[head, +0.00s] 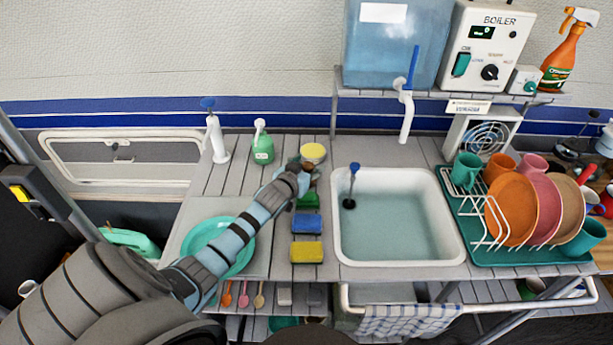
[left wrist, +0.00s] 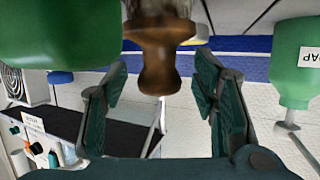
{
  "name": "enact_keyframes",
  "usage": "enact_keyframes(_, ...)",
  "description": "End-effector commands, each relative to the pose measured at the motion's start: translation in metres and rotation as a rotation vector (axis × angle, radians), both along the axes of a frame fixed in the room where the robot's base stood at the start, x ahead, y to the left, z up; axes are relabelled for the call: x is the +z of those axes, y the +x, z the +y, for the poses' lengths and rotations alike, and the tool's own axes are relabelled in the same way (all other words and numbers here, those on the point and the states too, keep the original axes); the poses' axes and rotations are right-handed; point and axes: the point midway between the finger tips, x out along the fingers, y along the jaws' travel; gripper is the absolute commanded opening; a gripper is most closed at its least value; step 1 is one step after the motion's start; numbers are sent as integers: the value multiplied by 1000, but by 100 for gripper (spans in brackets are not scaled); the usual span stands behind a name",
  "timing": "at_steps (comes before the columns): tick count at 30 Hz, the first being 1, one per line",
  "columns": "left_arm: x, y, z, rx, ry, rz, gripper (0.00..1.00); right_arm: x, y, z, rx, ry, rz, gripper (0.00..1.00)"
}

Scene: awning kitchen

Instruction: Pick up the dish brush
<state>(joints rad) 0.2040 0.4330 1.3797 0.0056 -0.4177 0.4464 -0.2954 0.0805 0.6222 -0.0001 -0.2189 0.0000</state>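The dish brush shows in the left wrist view as a brown wooden knob (left wrist: 158,72) with a blurred, paler part above it in the picture. In the head view the brush (head: 308,167) is small and partly hidden by my gripper, on the counter left of the sink. My left gripper (head: 301,173) is close to it there. In the left wrist view the gripper's fingers (left wrist: 162,88) are spread, one on each side of the knob, with a visible gap on both sides. My right gripper is not in view.
A green sponge (head: 308,200), blue sponge (head: 306,224) and yellow sponge (head: 307,252) lie in a column beside the sink (head: 453,215). A yellow round item (head: 313,151) and a green soap bottle (head: 263,148) are close behind my gripper. A teal plate (head: 240,262) lies under my arm.

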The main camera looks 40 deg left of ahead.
Motion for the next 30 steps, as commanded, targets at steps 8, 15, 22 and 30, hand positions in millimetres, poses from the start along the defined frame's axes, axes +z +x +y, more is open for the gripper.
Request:
enact_keyframes(8, 0, -1, 0, 0, 0, 0, 7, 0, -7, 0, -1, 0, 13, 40)
enact_keyframes(15, 0, -1, 1, 1, 0, 1, 1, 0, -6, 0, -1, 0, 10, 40)
enact_keyframes(22, 21, 0, 1, 0, 1, -2, 1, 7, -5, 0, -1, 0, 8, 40)
enact_keyframes(30, 119, 0, 0, -2, 4, -6, 0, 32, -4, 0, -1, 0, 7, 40)
